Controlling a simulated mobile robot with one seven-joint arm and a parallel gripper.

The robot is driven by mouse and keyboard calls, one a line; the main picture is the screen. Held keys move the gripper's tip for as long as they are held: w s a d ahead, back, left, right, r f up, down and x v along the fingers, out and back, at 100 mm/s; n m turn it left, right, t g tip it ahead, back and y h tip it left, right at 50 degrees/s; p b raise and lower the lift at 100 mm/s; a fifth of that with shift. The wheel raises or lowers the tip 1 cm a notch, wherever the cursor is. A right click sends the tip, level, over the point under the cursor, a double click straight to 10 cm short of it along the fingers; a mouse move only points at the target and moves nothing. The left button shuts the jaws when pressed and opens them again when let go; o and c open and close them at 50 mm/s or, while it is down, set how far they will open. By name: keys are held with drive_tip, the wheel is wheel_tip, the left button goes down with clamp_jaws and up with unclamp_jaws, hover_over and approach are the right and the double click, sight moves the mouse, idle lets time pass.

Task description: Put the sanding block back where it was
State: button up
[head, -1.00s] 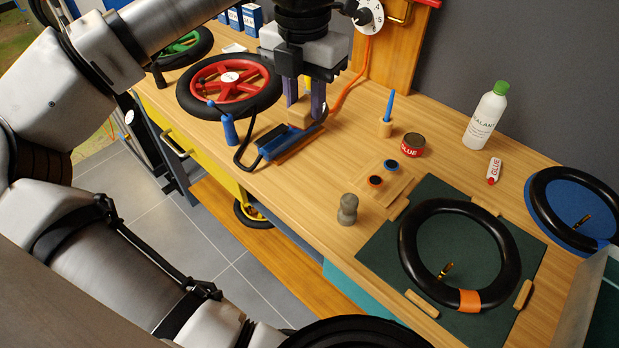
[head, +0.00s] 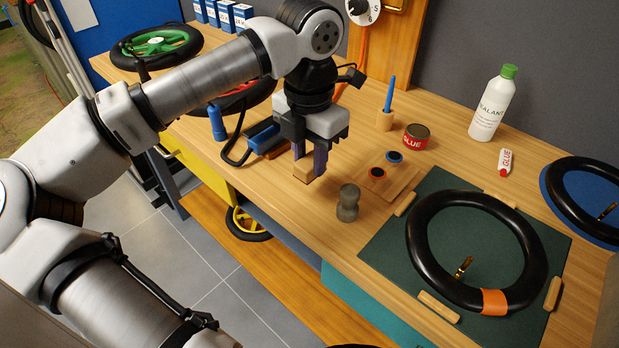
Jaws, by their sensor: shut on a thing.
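The bench's front edge is near.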

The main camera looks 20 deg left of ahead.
sight(309, 161)
drive_tip(key=shift+f+b, duration=0.95)
drive_tip(key=shift+f, duration=1.05)
drive_tip(key=shift+f, duration=0.2)
drive_tip(key=o, duration=0.9)
drive_tip(key=shift+r, duration=0.1)
drive_tip(key=shift+r, duration=0.25)
wheel_tip(309, 161, up, 12)
drive_tip(key=shift+f+b, duration=0.1)
drive_tip(key=shift+b, duration=0.3)
